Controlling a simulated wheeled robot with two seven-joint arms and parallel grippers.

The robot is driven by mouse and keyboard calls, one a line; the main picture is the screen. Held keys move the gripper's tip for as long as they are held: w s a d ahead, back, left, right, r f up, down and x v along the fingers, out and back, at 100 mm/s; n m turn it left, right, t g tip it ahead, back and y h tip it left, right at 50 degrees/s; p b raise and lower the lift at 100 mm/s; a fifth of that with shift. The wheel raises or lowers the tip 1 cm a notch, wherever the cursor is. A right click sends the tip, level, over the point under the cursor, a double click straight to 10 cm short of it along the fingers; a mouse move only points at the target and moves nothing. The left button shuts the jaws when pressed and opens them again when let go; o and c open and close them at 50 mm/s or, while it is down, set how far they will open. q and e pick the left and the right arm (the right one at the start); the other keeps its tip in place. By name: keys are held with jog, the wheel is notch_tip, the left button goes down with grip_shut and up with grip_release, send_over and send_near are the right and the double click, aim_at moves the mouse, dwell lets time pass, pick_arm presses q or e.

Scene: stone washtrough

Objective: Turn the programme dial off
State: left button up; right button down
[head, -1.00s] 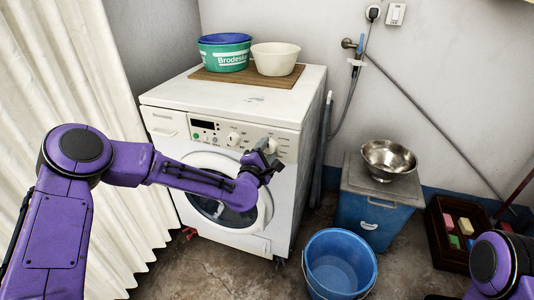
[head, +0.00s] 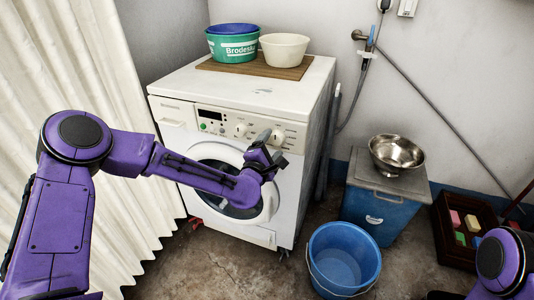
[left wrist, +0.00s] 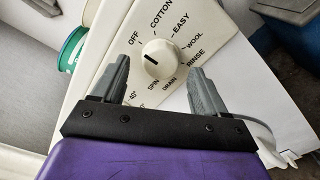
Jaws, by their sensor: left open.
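The programme dial (left wrist: 160,58) is a round off-white knob on a white panel, ringed by printed words. In the head view the dial (head: 278,137) is the right-hand knob on the washing machine (head: 172,110). My left gripper (left wrist: 158,70) is open, its grey fingers on either side of the dial in that view; contact cannot be told. In the head view my left gripper (head: 270,146) is at the panel.
A second knob (head: 240,130) and a small display sit left of the dial. A green tub (head: 232,47) and cream bowl (head: 284,50) stand on top. A blue bucket (head: 343,258), a blue box with a steel bowl (head: 396,151) and a pale curtain flank the machine.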

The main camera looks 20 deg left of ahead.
pick_arm(q)
jog(key=s, duration=0.8)
jog(key=shift+a, duration=0.2)
jog(key=shift+s, duration=0.1)
jog(key=s+a+f+m+g+y, duration=0.15)
jog(key=s+f+m+g, duration=0.45)
jog(key=s+f, duration=0.6)
jog(key=s+a+f+m+g, duration=0.3)
jog(key=s+f+m+g, duration=0.35)
jog(key=f, duration=0.85)
jog(key=s+a+f+m+g+y, duration=0.1)
jog(key=s+a+f+m, duration=0.15)
jog(key=s, duration=0.65)
jog(key=s+a+f+m+g+y, duration=0.2)
jog(key=s+a+f, duration=0.1)
jog(key=s, duration=0.7)
notch_tip(320, 180, up, 14)
jog(key=w+p, duration=0.1)
jog(key=p, duration=1.2)
jog(key=shift+w+f+n+t, duration=0.15)
jog(key=shift+n+t, duration=0.2)
jog(key=shift+n, duration=0.05)
